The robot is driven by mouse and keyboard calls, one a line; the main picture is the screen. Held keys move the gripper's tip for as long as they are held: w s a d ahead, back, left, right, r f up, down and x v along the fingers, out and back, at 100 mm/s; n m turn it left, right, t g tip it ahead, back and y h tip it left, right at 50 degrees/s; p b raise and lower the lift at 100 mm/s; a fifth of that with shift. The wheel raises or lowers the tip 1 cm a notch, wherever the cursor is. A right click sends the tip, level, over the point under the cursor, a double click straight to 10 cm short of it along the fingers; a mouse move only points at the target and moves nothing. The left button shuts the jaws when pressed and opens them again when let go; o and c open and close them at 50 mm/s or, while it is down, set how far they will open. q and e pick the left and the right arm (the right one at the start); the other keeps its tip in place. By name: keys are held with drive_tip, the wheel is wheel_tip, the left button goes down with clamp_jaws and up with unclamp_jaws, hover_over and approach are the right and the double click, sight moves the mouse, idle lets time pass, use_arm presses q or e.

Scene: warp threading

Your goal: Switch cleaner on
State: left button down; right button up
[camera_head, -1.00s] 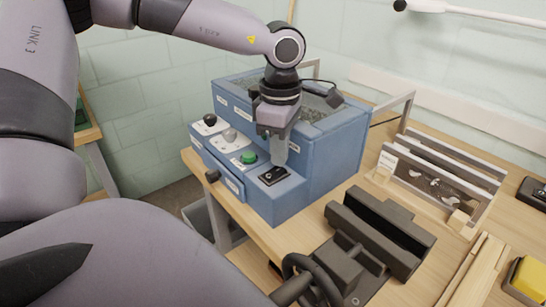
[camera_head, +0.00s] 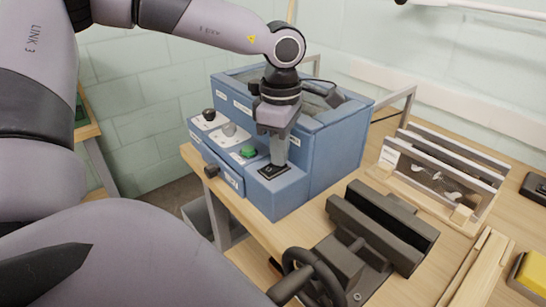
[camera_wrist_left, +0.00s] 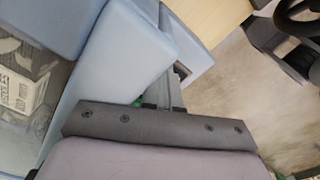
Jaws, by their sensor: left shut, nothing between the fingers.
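The cleaner is a blue box (camera_head: 336,160) with an open tank on top and a lower front panel. A black rocker switch (camera_head: 267,174) sits on the front ledge at the panel's right end. My left gripper (camera_head: 277,164) is shut and empty, pointing down with its fingertips at the switch and partly covering it. I cannot tell whether they press it, or which way the rocker is tipped. In the left wrist view, the closed fingers (camera_wrist_left: 178,85) reach over the blue housing (camera_wrist_left: 115,60). My right gripper is not in view.
A green button (camera_head: 248,152), a grey knob (camera_head: 229,129) and a black knob (camera_head: 209,115) line the panel left of the switch. A black vise (camera_head: 365,245) with a handwheel stands to the right. Behind it is a clear-sided rack (camera_head: 440,175). A yellow block (camera_head: 532,275) lies far right.

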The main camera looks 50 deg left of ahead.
use_arm(q)
drive_tip(key=shift+f, duration=0.2)
drive_tip(key=shift+r, duration=0.15)
drive_tip(key=shift+r+p, duration=2)
drive_tip(key=shift+r, duration=1.45)
drive_tip(key=shift+f, duration=0.1)
